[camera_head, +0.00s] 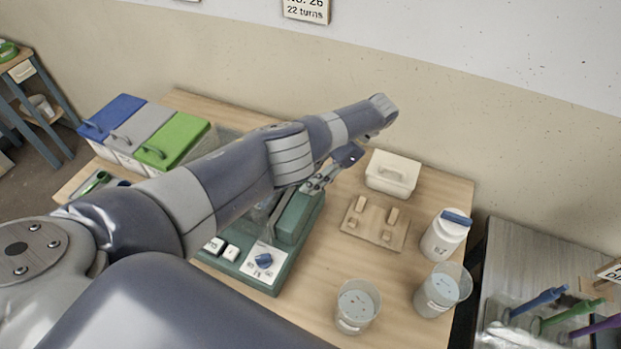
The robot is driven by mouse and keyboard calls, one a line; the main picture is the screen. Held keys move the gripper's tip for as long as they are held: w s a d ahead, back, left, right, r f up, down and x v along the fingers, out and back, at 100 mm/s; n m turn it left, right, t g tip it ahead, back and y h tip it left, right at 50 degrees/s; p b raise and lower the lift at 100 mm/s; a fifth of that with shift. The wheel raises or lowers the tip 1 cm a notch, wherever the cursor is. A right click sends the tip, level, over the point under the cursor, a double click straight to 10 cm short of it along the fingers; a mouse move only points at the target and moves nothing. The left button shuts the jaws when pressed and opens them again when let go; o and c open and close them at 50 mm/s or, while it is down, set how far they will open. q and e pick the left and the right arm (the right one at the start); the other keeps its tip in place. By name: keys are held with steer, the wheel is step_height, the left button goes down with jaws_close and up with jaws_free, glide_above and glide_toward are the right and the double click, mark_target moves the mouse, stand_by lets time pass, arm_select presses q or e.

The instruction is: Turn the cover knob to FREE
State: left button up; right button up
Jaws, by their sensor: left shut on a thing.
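A green machine (279,286) stands on the wooden table, partly hidden behind my left arm. A blue knob (264,260) sits on a white plate with small dark markings at its front; I cannot read the markings. A raised green cover block (298,216) is on the machine's right side. My left gripper (312,187) is at the far upper end of this block, away from the blue knob. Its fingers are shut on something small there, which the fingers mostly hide. My right gripper is not in view.
White switches (222,247) are left of the knob. Right of the machine are a wooden board (374,235), a white lidded box (392,173), a white jar (443,236) and two clear beakers (356,304) (441,290). Coloured-lid bins (176,140) stand at the back left.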

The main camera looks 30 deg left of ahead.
arm_select(q)
steer(key=shift+w+r, duration=0.1)
stand_by(0.4)
steer(key=o, duration=1.1)
steer(key=shift+c, duration=0.2)
